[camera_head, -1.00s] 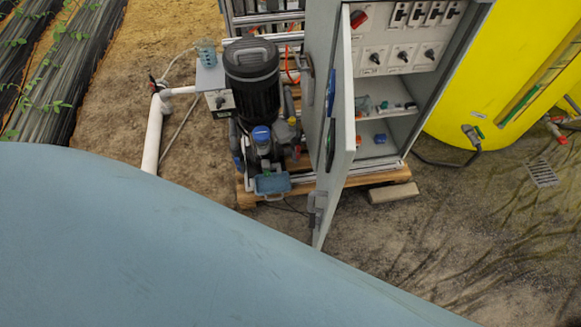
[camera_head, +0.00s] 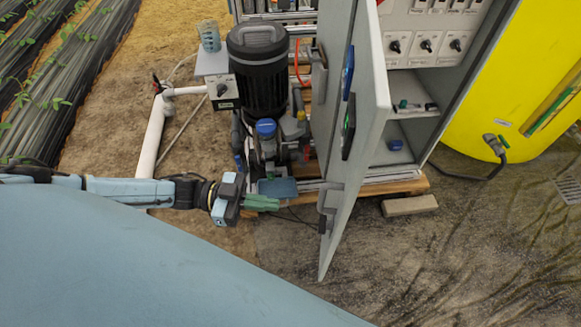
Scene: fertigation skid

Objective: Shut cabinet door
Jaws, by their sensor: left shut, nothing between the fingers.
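The grey cabinet door (camera_head: 357,145) stands open, swung out toward me and seen nearly edge-on. Its hinge side is at the cabinet (camera_head: 411,120), whose switches and shelves show to the right of the door. Handles or latches sit on the door's left side, one low down (camera_head: 328,205). My left gripper (camera_head: 277,203) has green fingers, is shut and empty, and points right. Its tips are left of the door's lower part, with a gap between them in the picture. My right gripper is not in view.
A black pump motor (camera_head: 258,70) stands left of the cabinet on a wooden pallet (camera_head: 385,187). A white pipe (camera_head: 152,140) rises behind my left arm. A loose block (camera_head: 409,205) lies before the pallet. A yellow tank (camera_head: 520,90) stands right.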

